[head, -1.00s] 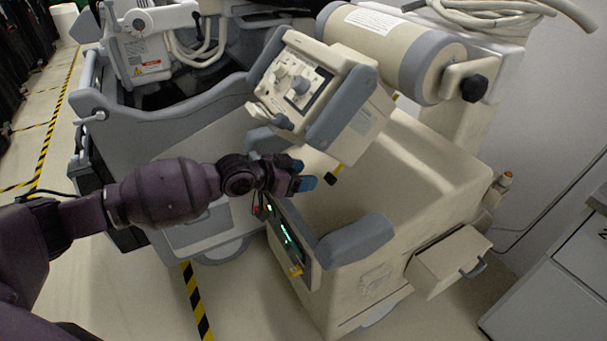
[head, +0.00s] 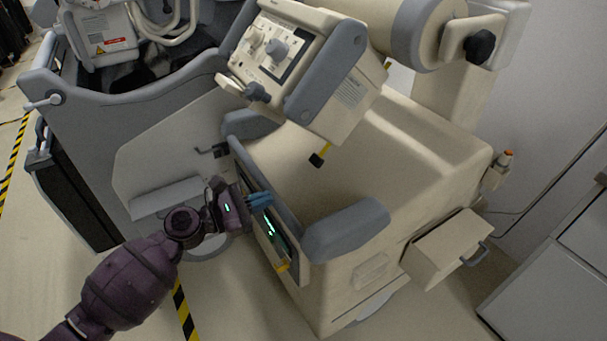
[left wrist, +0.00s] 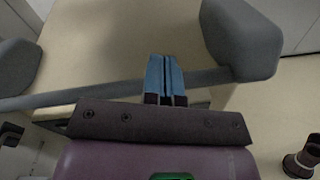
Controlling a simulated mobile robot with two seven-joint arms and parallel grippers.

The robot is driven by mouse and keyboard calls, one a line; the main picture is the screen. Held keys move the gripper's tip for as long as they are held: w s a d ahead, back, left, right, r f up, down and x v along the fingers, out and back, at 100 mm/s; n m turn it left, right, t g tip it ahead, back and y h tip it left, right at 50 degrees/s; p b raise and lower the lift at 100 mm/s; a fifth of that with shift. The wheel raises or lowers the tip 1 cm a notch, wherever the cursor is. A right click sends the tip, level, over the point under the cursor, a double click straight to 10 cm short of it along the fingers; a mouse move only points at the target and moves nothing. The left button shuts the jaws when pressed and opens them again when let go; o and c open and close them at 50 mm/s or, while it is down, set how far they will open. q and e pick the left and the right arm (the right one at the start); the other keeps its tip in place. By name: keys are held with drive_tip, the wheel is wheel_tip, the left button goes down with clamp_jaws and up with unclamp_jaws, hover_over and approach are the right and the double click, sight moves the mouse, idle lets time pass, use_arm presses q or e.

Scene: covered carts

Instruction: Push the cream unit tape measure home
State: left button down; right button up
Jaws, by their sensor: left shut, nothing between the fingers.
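The cream unit (head: 400,150) stands in the middle and right of the head view, with a tilted control head (head: 285,60) above it. A short yellow strip with a black end (head: 318,157), which looks like the tape measure, sticks out below that head. My left gripper (head: 260,200) is shut and empty, its blue fingertips at the unit's front edge, just above the lit panel; I cannot tell whether they touch. The strip is up and right of the gripper, apart from it. In the left wrist view the closed fingers (left wrist: 165,75) overlap the grey front rail (left wrist: 100,97); the strip does not show there. My right gripper is not in view.
A grey bumper (head: 347,230) juts from the unit's front corner. A small drawer (head: 440,250) stands open on its right side. A yellow tab (head: 282,267) is on the lit panel. A grey cart (head: 150,130) stands close on the left. Floor is free in front.

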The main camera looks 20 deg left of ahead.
use_arm(q)
drive_tip(key=a+f+n, duration=0.1)
drive_tip(key=n, duration=0.1)
drive_tip(key=n+t, duration=0.1)
drive_tip(key=n, duration=0.1)
approach(315, 167)
drive_tip(key=w+d+f, duration=0.2)
drive_tip(key=w+f, duration=0.2)
drive_tip(key=r, duration=0.1)
drive_tip(key=w+d+r, duration=0.1)
drive_tip(key=w+r, duration=0.1)
drive_tip(key=shift+w+d+r, duration=0.1)
drive_tip(key=shift+d+r, duration=0.05)
drive_tip(key=shift+d, duration=0.25)
drive_tip(key=shift+w, duration=0.1)
